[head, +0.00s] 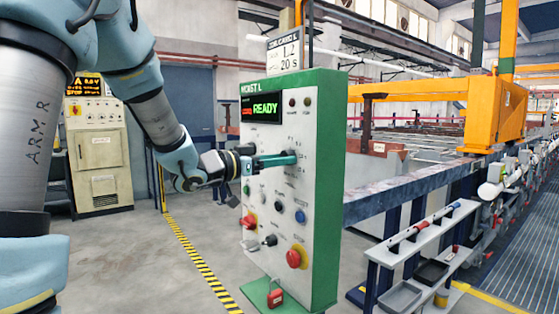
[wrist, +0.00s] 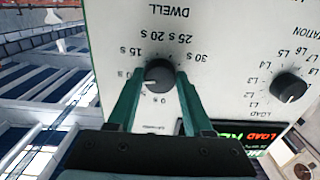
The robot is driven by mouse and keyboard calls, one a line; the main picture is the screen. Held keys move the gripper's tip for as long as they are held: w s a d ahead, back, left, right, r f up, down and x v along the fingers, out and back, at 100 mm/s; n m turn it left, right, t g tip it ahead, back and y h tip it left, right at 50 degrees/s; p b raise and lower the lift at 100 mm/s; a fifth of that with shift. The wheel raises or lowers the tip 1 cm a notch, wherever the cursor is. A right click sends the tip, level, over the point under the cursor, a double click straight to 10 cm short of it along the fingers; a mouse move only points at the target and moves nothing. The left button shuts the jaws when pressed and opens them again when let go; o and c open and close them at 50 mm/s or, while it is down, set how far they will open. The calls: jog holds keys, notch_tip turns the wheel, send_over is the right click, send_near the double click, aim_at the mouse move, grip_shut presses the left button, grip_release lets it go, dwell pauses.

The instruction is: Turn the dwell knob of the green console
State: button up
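The green console (head: 322,185) has a white front panel with a lit "READY" display (head: 262,108). The dwell knob (wrist: 158,76) is black and round with a white pointer mark, which points to the lower left in the wrist view. Its scale, printed upside down there, runs through 15 s, 20 s, 25 s and 30 s. My gripper (wrist: 160,78) has one green finger on each side of the dwell knob, seemingly touching it. In the head view, my gripper (head: 294,159) reaches the upper part of the panel, and its fingers hide the knob.
A load knob (wrist: 289,88) sits beside the dwell knob. Lower on the panel are a red emergency button (head: 297,258), a red switch (head: 250,220) and several small knobs. A rail with a tool shelf (head: 425,235) stands right of the console. The floor (head: 185,260) left of it is clear.

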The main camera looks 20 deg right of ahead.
grip_shut()
jog(key=shift+f+b, duration=0.1)
jog(key=shift+b, duration=0.3)
jog(key=shift+w+m+b, duration=0.1)
jog(key=shift+m+b, duration=7.8)
jog(key=shift+b, duration=0.85)
